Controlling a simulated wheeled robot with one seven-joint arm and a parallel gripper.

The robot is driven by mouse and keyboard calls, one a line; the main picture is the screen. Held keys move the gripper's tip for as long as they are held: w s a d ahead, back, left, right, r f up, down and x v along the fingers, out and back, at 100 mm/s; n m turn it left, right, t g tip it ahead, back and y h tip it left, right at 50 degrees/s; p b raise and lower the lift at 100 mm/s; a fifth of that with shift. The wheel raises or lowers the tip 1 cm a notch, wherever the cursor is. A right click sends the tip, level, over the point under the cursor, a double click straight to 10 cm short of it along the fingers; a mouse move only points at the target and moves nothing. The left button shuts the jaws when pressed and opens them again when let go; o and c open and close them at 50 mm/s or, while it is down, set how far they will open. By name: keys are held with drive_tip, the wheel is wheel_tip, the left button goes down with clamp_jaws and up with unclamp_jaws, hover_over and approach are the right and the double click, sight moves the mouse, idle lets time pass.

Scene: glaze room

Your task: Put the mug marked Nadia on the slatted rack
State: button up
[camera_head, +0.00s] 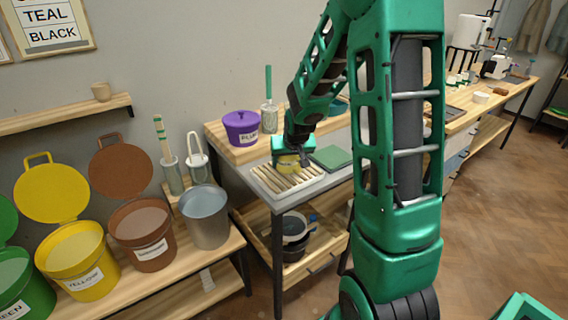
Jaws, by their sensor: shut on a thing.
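My gripper (291,160) is at the far end of my green arm, over the back right part of the slatted rack. It is shut on a yellow mug (286,163), which shows only in part under the jaws. No name can be read on the mug from here. The slatted rack (283,181) has pale wooden slats and sits on a grey surface at the left end of the work table. The mug is at or just above the slats; I cannot tell whether it touches them.
A green flat pad (332,157) lies right of the rack. A purple lidded pail (241,127) stands behind it. Open yellow (78,262) and brown (142,236) glaze buckets and a metal pail (206,217) stand on the lower left bench.

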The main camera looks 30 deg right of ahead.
drive_tip(key=o, duration=1.3)
drive_tip(key=shift+c, duration=0.2)
drive_tip(key=v, duration=1.1)
drive_tip(key=s+a+m+g+y, duration=0.1)
drive_tip(key=s+g, duration=0.5)
drive_tip(key=s, duration=2.5)
drive_tip(key=shift+a+r+m+y, duration=0.4)
drive_tip(key=shift+a+y, duration=0.3)
drive_tip(key=shift+a, duration=0.55)
